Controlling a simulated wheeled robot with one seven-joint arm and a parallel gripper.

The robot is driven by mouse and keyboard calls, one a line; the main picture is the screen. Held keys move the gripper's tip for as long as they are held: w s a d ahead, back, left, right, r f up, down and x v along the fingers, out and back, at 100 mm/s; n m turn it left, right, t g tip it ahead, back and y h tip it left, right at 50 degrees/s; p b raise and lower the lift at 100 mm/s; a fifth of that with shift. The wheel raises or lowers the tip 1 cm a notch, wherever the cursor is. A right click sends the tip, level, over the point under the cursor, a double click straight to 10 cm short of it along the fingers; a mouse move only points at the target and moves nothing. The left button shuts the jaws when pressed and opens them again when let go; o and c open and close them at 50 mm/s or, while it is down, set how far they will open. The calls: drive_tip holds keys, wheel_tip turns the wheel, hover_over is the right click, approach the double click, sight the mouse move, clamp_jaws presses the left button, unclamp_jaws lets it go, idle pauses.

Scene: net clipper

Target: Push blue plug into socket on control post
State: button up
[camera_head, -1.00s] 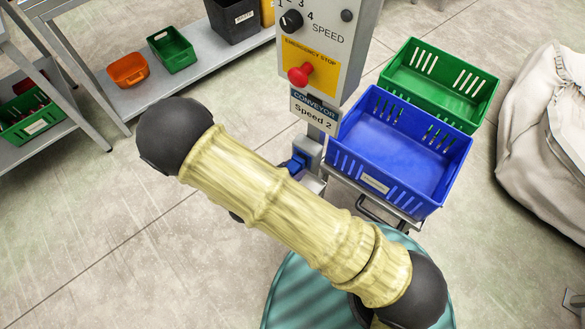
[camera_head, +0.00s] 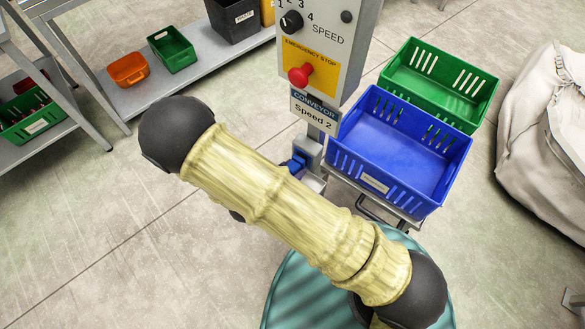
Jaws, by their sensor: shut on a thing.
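The control post (camera_head: 318,75) stands at the top centre, with a speed knob, a red emergency stop and a "Conveyor Speed 2" sign. Below the sign, a grey box (camera_head: 309,150) is fixed to its pole. A blue piece (camera_head: 294,164), which looks like the blue plug, shows at the left side of this box, just above my arm. I cannot tell whether it is seated in a socket or only close to it. My pale yellow arm link with dark joints crosses in front and covers the area below. My gripper is hidden behind it.
A blue crate (camera_head: 428,190) on a cart stands right of the post, with a green crate (camera_head: 485,100) behind it. A white sack (camera_head: 535,130) is at the far right. A grey shelf (camera_head: 112,97) with small bins is at the left. The left floor is clear.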

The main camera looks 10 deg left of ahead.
drive_tip(key=shift+w+d, duration=0.25)
drive_tip(key=shift+w, duration=0.2)
drive_tip(key=o, duration=1.1)
drive_tip(key=shift+s+a, duration=0.1)
drive_tip(key=shift+s, duration=0.05)
drive_tip(key=p+v, duration=0.1)
drive_tip(key=v, duration=1.6)
drive_tip(key=shift+s+a, duration=0.1)
